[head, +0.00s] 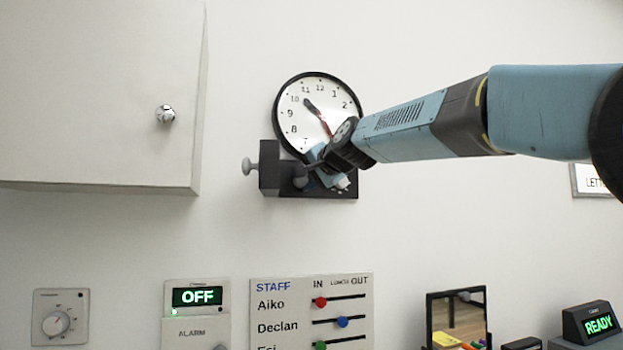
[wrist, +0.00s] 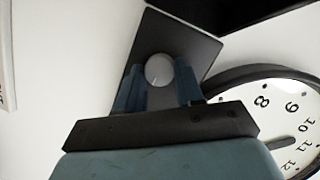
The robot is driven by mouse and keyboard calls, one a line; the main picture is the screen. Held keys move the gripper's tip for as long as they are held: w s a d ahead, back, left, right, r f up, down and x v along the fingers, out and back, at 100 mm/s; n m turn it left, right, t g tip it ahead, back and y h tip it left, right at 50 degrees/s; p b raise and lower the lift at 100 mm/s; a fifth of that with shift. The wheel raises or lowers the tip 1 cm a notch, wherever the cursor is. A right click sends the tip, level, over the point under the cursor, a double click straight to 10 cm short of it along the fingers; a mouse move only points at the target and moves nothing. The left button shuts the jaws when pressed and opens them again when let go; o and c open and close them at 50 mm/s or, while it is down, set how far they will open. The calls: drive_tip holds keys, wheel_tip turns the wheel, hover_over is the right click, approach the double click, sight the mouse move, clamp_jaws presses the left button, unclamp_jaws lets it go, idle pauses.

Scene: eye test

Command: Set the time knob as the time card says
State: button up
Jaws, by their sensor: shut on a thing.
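A round white wall clock (head: 312,112) with a black rim hangs above a dark plate (head: 290,192). A dark hand points between 10 and 11, and a thin red hand points to the lower right. In the wrist view a round grey knob (wrist: 159,70) sits on the dark plate (wrist: 200,47). My gripper (head: 322,168) is at the plate, below the clock, and covers part of the clock's lower right. In the wrist view my gripper (wrist: 159,88) has its blue fingers shut on the grey knob, one on each side. I see no time card in either view.
A dark block (head: 268,170) with a side knob (head: 248,166) stands out left of my gripper. A white cabinet (head: 100,90) is at the upper left. Below are a dial panel (head: 60,316), an alarm panel (head: 196,312) showing OFF and a staff board (head: 285,305).

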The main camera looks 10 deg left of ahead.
drive_tip(key=o, duration=0.7)
drive_tip(key=shift+w+f, duration=0.25)
drive_tip(key=shift+f, duration=0.1)
drive_tip(key=o, duration=0.3)
drive_tip(key=shift+r, duration=0.15)
drive_tip(key=shift+o, duration=0.2)
drive_tip(key=shift+r, duration=0.1)
drive_tip(key=shift+s, duration=0.1)
drive_tip(key=v, duration=1.3)
drive_tip(key=shift+s+d, duration=0.2)
drive_tip(key=shift+d, duration=0.05)
drive_tip(key=shift+r, duration=0.15)
